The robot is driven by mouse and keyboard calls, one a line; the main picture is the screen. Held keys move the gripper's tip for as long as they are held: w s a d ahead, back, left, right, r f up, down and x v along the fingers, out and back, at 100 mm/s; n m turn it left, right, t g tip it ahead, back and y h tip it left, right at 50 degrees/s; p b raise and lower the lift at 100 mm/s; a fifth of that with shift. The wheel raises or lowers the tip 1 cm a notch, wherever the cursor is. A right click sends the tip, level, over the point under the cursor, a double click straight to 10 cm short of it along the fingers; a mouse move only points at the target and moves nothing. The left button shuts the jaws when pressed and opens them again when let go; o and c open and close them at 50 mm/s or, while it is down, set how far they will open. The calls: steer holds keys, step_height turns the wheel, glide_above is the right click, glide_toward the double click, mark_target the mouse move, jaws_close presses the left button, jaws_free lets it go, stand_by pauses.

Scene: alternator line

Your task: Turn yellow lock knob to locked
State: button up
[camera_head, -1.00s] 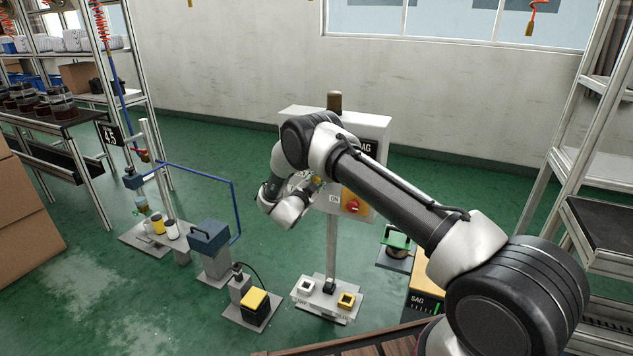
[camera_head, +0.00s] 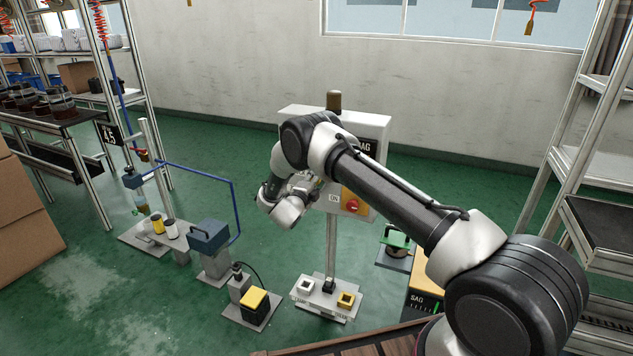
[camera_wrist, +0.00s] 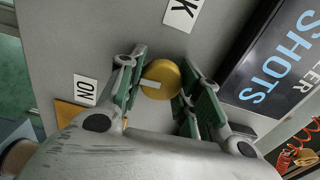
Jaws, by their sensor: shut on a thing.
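The yellow lock knob (camera_wrist: 163,72) is a round disc on the grey panel in the wrist view. A short pale line on it points left in that picture, not at the label ending in "K" (camera_wrist: 182,12) above it. My gripper (camera_wrist: 158,84) has its green-padded fingers on either side of the knob and is shut on it. In the head view my gripper (camera_head: 307,184) is at the front of the grey control box (camera_head: 290,117); the knob is mostly hidden there by my wrist.
A red rotary switch on a yellow plate (camera_head: 353,204) sits right of my gripper, near an "ON" label (camera_wrist: 85,90). A dark "SHOTS" display (camera_wrist: 275,65) is beside the knob. Shelving (camera_head: 560,150) rises at the right.

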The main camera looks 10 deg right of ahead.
steer(key=shift+s+f+m, duration=0.1)
steer(key=shift+m, duration=0.3)
steer(key=o, duration=1)
steer(key=shift+o, duration=0.2)
steer(key=v, duration=1.2)
